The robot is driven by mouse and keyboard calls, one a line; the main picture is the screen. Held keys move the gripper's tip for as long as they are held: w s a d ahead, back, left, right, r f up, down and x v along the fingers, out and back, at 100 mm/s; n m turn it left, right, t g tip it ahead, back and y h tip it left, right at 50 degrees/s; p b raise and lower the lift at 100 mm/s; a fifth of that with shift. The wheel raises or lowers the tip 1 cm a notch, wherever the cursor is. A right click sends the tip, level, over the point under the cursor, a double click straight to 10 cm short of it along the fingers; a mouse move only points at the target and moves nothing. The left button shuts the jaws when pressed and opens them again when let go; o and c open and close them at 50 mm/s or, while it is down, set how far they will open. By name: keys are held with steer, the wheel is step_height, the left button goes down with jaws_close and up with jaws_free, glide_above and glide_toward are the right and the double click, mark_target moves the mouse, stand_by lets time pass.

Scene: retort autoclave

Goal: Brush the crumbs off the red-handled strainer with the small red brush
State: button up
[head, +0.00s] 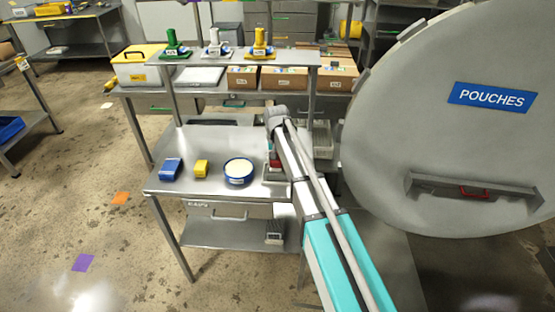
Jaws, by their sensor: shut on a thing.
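My arm reaches up over the right part of the steel table, and its end hides much of what lies there. My gripper (274,146) is mostly hidden below the arm's end; it is shut on a small red thing (275,162), which looks like the red brush. The brush's bristles cannot be made out. I cannot pick out the red-handled strainer or any crumbs; the area under and behind the arm is hidden.
A large round door (440,130) marked POUCHES fills the right side. Boxes (242,77) line the rear bench.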

steer(key=shift+a+f, duration=0.1)
steer(key=shift+a, duration=1.3)
steer(key=shift+w, duration=0.15)
steer(key=shift+w+f, duration=0.1)
steer(key=shift+w, duration=0.15)
steer(key=shift+d, duration=0.15)
steer(key=shift+d, duration=1.85)
steer(key=shift+s+d+f+b, duration=0.15)
steer(key=shift+d+b, duration=0.15)
steer(key=shift+d, duration=1.65)
